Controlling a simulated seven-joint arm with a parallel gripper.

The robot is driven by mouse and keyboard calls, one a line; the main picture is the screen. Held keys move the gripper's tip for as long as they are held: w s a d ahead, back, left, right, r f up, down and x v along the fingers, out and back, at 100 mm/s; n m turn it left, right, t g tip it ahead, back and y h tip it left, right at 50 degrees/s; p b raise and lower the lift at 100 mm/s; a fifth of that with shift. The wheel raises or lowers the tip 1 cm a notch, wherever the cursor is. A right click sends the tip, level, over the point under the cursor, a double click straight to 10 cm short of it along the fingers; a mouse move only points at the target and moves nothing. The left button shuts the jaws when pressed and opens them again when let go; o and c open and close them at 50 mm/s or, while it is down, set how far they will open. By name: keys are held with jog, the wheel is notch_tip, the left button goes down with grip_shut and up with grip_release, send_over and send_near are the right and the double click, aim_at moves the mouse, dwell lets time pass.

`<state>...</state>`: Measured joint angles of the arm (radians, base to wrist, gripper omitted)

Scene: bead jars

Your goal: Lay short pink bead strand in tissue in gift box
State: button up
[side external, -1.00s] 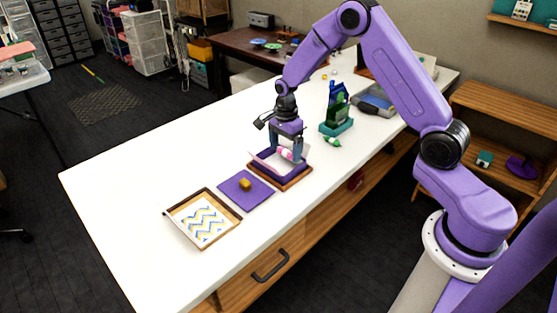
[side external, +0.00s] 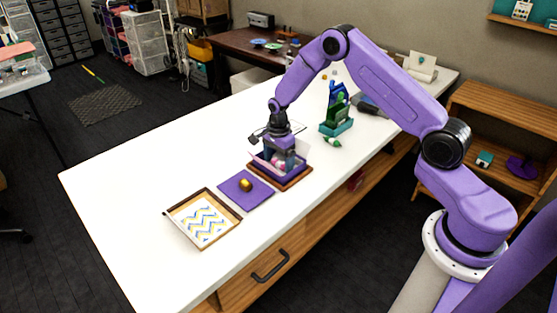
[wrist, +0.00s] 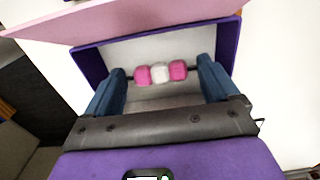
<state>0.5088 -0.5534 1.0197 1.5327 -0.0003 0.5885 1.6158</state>
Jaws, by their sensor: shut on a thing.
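The short bead strand (wrist: 161,74) has pink beads at its ends and a white one in the middle. My gripper (wrist: 163,76) is shut on the strand, with one blue finger at each end of it. In the side view my gripper (side external: 278,163) points down into the purple gift box (side external: 299,171), and pink of the strand shows low between the fingers. The gift box also shows in the wrist view (wrist: 90,62), with pale lining or tissue inside, below and around the strand. Whether the strand touches the tissue I cannot tell.
A pink flap (wrist: 130,17) lies along the box's far edge in the wrist view. A green-blue holder (side external: 337,126) stands behind right.

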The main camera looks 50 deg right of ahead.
jog(key=shift+f, duration=0.1)
jog(key=o, duration=0.8)
